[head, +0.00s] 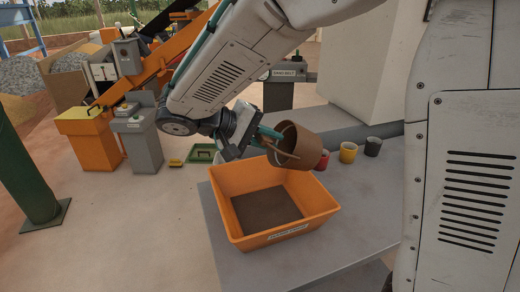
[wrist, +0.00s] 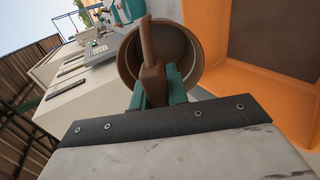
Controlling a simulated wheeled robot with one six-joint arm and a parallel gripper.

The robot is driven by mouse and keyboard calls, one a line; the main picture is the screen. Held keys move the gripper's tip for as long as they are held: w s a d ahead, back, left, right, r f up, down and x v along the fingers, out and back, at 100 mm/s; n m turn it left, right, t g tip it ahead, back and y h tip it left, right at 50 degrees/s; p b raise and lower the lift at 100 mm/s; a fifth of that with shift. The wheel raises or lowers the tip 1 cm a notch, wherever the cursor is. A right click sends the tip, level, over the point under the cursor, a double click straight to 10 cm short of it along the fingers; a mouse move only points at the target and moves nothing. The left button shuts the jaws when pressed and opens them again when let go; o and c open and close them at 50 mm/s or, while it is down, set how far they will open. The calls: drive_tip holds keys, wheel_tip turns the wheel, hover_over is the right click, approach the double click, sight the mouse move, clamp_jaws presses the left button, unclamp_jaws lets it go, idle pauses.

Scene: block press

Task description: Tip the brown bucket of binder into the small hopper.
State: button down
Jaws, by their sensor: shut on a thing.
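The brown bucket (head: 308,147) hangs tilted from my gripper (head: 271,135), above the far right part of an orange tub on the table. In the wrist view my gripper (wrist: 160,88) has its teal fingers shut on the bucket's brown handle (wrist: 148,45). The bucket (wrist: 197,62) turns its round mouth toward the wrist camera. Its inside is dark, and I cannot tell how much binder is in it. I cannot tell for sure which container is the small hopper; a grey bin (head: 138,143) and an orange bin (head: 88,140) stand at the left.
The orange tub (head: 228,212) has a dark brown bottom or fill and a label in front. A green post (head: 30,170) stands at far left. The floor between post and table is clear.

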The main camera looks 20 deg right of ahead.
sight(293, 124)
drive_tip(key=shift+d+r+y, duration=0.7)
drive_tip(key=shift+d+y, duration=0.25)
drive_tip(key=shift+y, duration=1.1)
drive_tip(key=shift+d+r+y, duration=0.75)
drive_tip(key=shift+d+y, duration=0.25)
drive_tip(key=shift+y, duration=1)
drive_tip(key=shift+d+r+y, duration=0.7)
drive_tip(key=shift+d+y, duration=0.25)
drive_tip(key=shift+y, duration=1.1)
